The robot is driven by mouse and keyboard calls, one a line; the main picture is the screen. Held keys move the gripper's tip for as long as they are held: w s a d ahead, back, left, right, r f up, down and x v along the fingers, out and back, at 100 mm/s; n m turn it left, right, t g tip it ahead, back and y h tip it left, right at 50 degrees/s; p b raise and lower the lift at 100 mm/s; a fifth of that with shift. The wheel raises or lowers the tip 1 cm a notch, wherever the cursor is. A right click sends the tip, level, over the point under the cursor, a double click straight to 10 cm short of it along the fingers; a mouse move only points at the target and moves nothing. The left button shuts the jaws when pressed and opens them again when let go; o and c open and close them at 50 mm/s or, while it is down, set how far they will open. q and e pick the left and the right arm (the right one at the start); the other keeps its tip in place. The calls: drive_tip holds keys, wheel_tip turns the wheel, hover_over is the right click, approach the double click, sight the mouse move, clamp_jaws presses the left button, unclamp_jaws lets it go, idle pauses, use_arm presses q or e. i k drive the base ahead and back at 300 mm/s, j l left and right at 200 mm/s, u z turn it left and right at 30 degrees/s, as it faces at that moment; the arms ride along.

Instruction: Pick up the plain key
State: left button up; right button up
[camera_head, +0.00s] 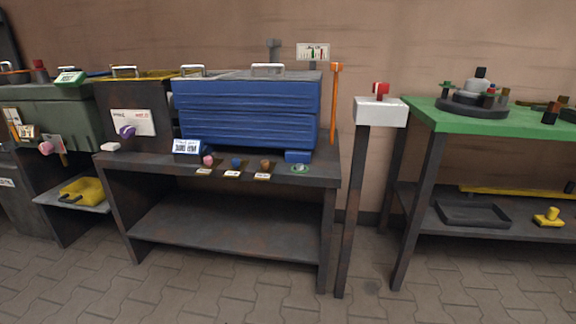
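I cannot pick out the plain key for certain. Several small items with pale tags sit along the front edge of the dark bench (225,270): a pink one (208,160), a blue one (236,162) and a brown one (265,164). A small green ring-shaped piece (299,168) lies to their right. All are too small to tell whether any is a key. Neither of my grippers is in view.
A blue ribbed box (245,110) fills the back of the bench. A post with a white top (381,111) carries a red piece (380,90). A green-topped table (430,114) stands right, a grey-green box (55,110) left. The paved floor in front is clear.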

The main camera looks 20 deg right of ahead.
sight(275, 44)
drive_tip(key=i+l, duration=0.2)
drive_tip(key=i, duration=0.65)
drive_tip(key=i+l+z, duration=0.15)
drive_tip(key=i, duration=0.7)
